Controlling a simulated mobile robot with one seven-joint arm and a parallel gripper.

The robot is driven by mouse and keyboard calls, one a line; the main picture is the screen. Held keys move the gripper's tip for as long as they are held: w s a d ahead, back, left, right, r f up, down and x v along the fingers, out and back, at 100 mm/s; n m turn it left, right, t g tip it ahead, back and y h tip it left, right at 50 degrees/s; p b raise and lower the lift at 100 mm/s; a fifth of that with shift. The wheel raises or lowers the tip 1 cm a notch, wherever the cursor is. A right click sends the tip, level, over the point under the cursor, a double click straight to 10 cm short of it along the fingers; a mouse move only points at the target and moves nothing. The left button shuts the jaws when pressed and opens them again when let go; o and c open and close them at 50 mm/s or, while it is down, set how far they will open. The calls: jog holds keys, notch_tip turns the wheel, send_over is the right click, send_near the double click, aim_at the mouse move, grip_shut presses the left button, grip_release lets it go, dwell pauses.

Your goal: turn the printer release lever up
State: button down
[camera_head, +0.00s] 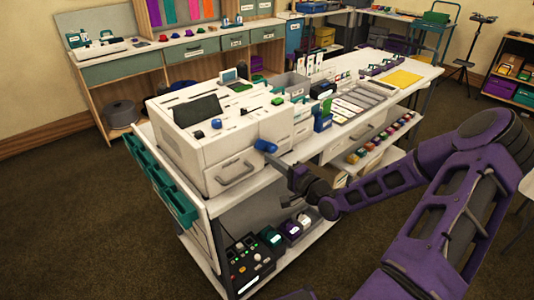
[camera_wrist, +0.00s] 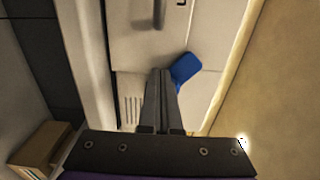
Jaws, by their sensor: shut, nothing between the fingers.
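The white printer (camera_head: 222,165) stands on the near end of the cart, with a grey handle on its front; its pale panel also fills the upper wrist view (camera_wrist: 125,45). The blue release lever (camera_head: 265,145) sticks out from the printer's front right side. In the wrist view the blue lever (camera_wrist: 187,67) shows just right of the fingertips, partly behind them. My gripper (camera_head: 283,163) is beside the lever, lower right of it. In the wrist view my gripper (camera_wrist: 161,73) is shut with its fingers together and empty. Whether it touches the lever I cannot tell.
The white cart top (camera_head: 355,70) carries bins and trays behind the printer. Green bins (camera_head: 160,185) hang on the cart's left side. A black control box (camera_head: 250,265) sits on the lower shelf. Open carpet (camera_head: 75,220) lies to the left.

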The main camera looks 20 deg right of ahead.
jog(key=shift+r, duration=0.15)
jog(key=shift+d+r+p, duration=0.1)
jog(key=shift+r+p, duration=0.3)
jog(key=shift+p, duration=0.15)
